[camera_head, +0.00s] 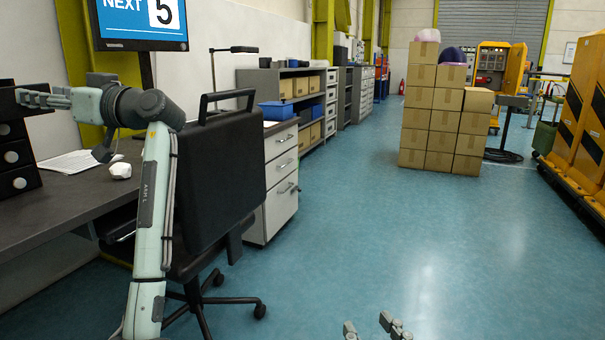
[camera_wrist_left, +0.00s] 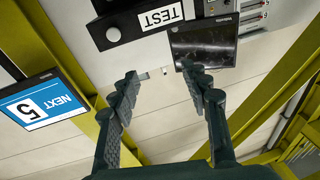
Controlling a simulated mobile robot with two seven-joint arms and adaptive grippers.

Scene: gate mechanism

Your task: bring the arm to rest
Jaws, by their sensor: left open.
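My left arm (camera_head: 155,210) rises from the bottom left and bends at the top toward the left. My left gripper (camera_head: 28,98) is at the left edge, in front of a dark rack above the desk. In the left wrist view, the left gripper (camera_wrist_left: 162,82) is open, its dark fingers spread with nothing between them. Beyond the fingers are a box with a TEST label (camera_wrist_left: 162,18) and a dark screen (camera_wrist_left: 203,42), apart from the fingertips. My right gripper (camera_head: 370,326) shows only its fingertips at the bottom edge, apart and empty.
A dark desk (camera_head: 75,205) and black chair (camera_head: 220,170) stand close to my left arm. A monitor (camera_head: 140,20) hangs above the desk. A dark rack (camera_head: 15,155) is at the far left. Stacked cartons (camera_head: 440,120) stand farther off. The blue floor ahead is clear.

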